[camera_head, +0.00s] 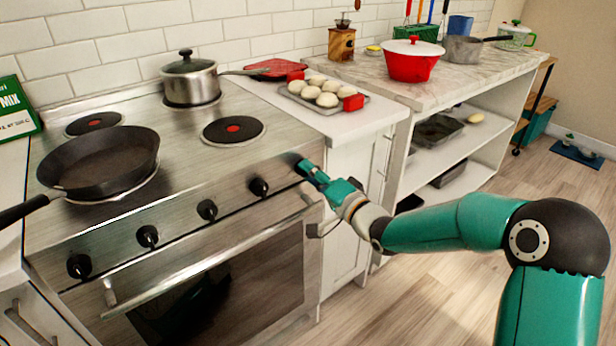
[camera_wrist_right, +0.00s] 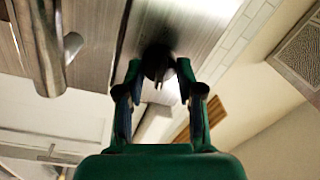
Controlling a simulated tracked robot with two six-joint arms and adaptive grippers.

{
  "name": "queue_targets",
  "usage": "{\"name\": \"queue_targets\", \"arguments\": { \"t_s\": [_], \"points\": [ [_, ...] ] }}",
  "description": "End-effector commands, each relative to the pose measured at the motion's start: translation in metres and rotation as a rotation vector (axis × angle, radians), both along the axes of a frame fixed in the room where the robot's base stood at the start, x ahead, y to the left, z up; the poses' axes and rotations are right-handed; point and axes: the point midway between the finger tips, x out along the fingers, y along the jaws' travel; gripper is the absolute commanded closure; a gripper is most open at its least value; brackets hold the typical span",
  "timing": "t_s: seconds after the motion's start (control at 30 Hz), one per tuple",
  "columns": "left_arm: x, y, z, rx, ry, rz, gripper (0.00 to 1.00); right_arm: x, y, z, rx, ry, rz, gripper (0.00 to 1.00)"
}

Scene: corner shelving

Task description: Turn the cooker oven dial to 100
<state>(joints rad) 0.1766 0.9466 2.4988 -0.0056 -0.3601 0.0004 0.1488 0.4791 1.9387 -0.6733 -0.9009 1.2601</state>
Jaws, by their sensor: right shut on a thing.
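The steel cooker (camera_head: 180,215) stands at the left with a row of black dials along its front panel. My right gripper (camera_head: 308,168) is at the far right end of this row. In the right wrist view, the two fingers of my right gripper (camera_wrist_right: 158,70) are on either side of a dark dial (camera_wrist_right: 157,60) and shut on it. In the head view this dial is mostly hidden by the fingers. Its markings and exact angle cannot be read. My left gripper is not in view.
The oven handle (camera_head: 215,255) runs below the dials, and it shows close by in the wrist view (camera_wrist_right: 45,45). A black pan (camera_head: 100,165) and a steel pot (camera_head: 190,80) stand on the hob. A tray of buns (camera_head: 325,110) lies on the counter.

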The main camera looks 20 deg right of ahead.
Motion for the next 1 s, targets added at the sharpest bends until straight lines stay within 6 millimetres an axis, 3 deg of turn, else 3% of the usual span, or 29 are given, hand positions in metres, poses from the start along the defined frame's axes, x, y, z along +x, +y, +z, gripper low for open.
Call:
{"name": "queue_targets", "arguments": {
  "t_s": [0.03, 0.5, 1.0],
  "points": [
    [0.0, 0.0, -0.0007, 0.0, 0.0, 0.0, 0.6, -0.0016, 0.0025, -0.0072, 0.038, 0.031, 0.005, 0.98],
    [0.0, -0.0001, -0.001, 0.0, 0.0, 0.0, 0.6, -0.0016, 0.0023, -0.008, 0.401, 0.164, 0.002, 0.98],
    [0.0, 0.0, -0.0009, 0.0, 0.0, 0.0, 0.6, -0.0017, 0.002, -0.0087, 0.526, 0.211, 0.0, 0.98]
  ]
}}
